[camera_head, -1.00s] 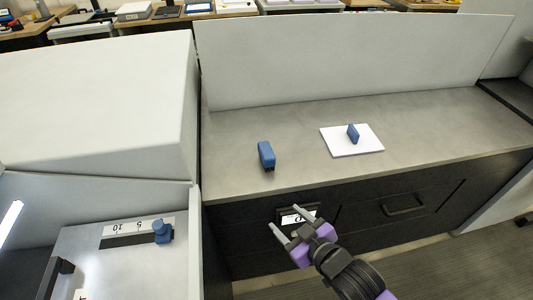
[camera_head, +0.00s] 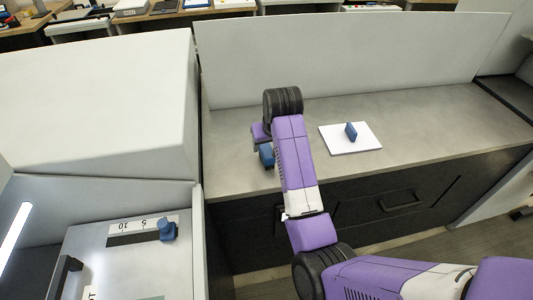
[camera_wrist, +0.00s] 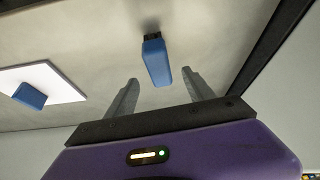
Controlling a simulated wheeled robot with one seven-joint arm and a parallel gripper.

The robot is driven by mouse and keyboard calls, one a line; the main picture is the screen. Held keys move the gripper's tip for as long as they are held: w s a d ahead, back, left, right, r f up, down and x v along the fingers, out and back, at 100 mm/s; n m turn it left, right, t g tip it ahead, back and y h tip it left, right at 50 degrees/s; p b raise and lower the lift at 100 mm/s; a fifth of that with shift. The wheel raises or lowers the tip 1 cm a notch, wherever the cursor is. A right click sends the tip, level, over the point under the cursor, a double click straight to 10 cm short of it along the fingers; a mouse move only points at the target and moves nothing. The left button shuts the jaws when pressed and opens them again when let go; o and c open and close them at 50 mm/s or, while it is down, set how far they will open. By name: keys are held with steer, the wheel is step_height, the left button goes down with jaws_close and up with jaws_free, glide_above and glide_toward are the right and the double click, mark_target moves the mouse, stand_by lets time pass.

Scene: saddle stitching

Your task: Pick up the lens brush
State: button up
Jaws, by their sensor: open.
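The lens brush appears to be the blue block with a dark end (camera_head: 266,155), on the grey counter; my arm partly covers it in the head view. In the wrist view the brush (camera_wrist: 157,64) shows its blue body and dark tip pointing away. My gripper (camera_wrist: 160,77) is open and empty, with one finger on each side of the brush's near end and gaps between. In the head view its purple body shows above the brush, and its fingertips are hidden.
A white pad (camera_head: 337,147) with another blue block (camera_head: 351,131) lies to the right on the counter; the pad also shows in the wrist view (camera_wrist: 58,85). An upright panel (camera_head: 350,60) backs the counter. A white housing (camera_head: 95,100) stands at left.

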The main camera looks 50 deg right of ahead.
mark_target(268, 151)
steer(key=shift+s+a+g, duration=0.1)
steer(key=shift+a+g, duration=0.1)
steer(key=shift+g, duration=0.1)
steer(key=shift+f+y, duration=0.2)
steer(key=shift+y, duration=0.1)
steer(key=shift+d+p+x, duration=0.1)
steer(key=shift+p+x, duration=0.4)
steer(key=shift+x, duration=1.3)
steer(key=shift+d+p+x, duration=0.15)
steer(key=shift+p+x, duration=0.3)
steer(key=shift+x, duration=1.35)
steer(key=shift+s, duration=0.1)
jaws_close()
